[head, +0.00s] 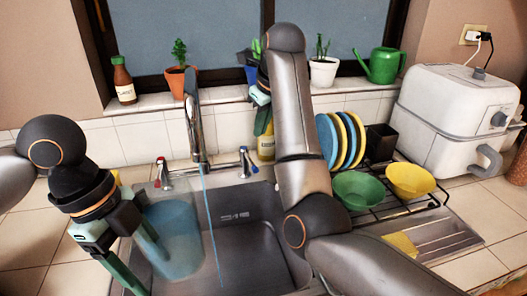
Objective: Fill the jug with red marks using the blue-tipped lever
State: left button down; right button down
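A translucent blue jug (178,238) stands in the left part of the sink; red marks on it cannot be made out. The blue-tipped lever (247,161) is on the right of the tap (194,120), the red-tipped lever (163,174) on the left. A thin stream of water (212,235) falls from the tap, to the right of the jug in the picture. My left gripper (137,262) is open at the jug's left side, one finger overlapping the jug; contact is unclear. My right gripper (263,118) is behind and above the blue-tipped lever, mostly hidden by my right arm.
A rack with plates (326,140), a green bowl (357,189) and a yellow bowl (410,180) stands right of the sink. A yellow bottle (266,148) is behind the blue-tipped lever. Potted plants, a sauce bottle (123,82) and a green watering can (384,65) line the sill.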

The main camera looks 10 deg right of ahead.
aim_at(248, 160)
jog(key=d+f+n+y, duration=0.1)
jog(key=d+n, duration=0.2)
jog(key=n, duration=0.6)
jog(key=w+d+f+n+y, duration=0.1)
jog(key=d+n+y, duration=0.1)
jog(key=n, duration=0.8)
jog(key=d+f+n+y, duration=0.1)
jog(key=d+n, duration=0.3)
jog(key=n, duration=0.6)
jog(key=shift+w+d+g, duration=0.2)
jog(key=shift+d+g, duration=0.05)
jog(key=shift+g, duration=0.05)
jog(key=n, duration=0.1)
jog(key=d+n, duration=0.1)
jog(key=n+y, duration=0.1)
jog(key=shift+s+d+f+n, duration=0.15)
jog(key=shift+s+n, duration=0.1)
jog(key=shift+n, duration=0.15)
jog(key=w+a+f, duration=0.2)
jog(key=a+f, duration=0.5)
jog(key=a, duration=0.2)
jog(key=shift+w+f, duration=0.4)
